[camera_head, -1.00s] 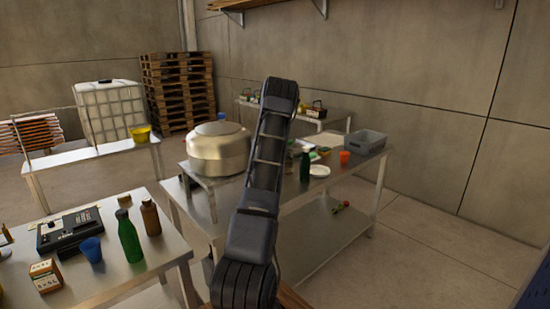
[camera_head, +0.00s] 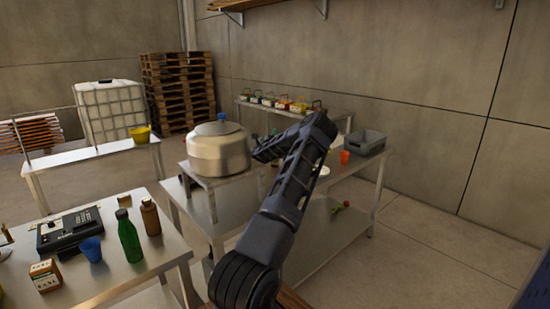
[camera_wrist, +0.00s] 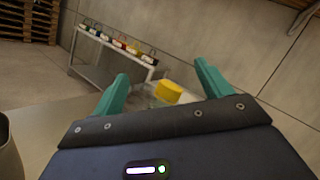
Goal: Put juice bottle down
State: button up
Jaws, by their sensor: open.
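My gripper (camera_wrist: 161,85) shows two teal fingers spread apart in the wrist view, with none of the things in view clamped between them. A yellow cap or lid (camera_wrist: 168,91) shows between and beyond the fingers; what is under it is mostly hidden by the gripper body. I cannot tell whether it belongs to the juice bottle. In the head view, my arm reaches over the middle steel table (camera_head: 335,178), beside the steel pot, and the fingertips are not clear. A green bottle (camera_head: 128,238) and a brown bottle (camera_head: 150,217) stand upright on the near left table (camera_head: 150,272).
The steel pot (camera_head: 220,152) stands left of my arm's end. An orange cup (camera_head: 344,157) and a grey bin (camera_head: 365,142) are at the middle table's right. Several coloured items line the back bench (camera_head: 330,115). A blue cup (camera_head: 91,249) stands near the green bottle.

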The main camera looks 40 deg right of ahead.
jog(key=f+m+g, duration=0.1)
jog(key=f+m, duration=0.2)
jog(key=f, duration=0.1)
jog(key=s+f+m+g, duration=0.1)
jog(key=f+m+g, duration=0.1)
jog(key=f+m, duration=0.1)
jog(key=s+f+m+g+y, duration=0.1)
jog(key=f+m, duration=0.2)
jog(key=f, duration=0.1)
jog(key=shift+f+m+g, duration=0.3)
jog(key=shift+f, duration=0.1)
jog(key=shift+d+f, duration=0.1)
jog(key=shift+x, duration=3.6)
jog(key=c, duration=1.5)
jog(key=shift+c, duration=0.8)
notch_tip(320, 180, up, 20)
jog(key=shift+r, duration=0.1)
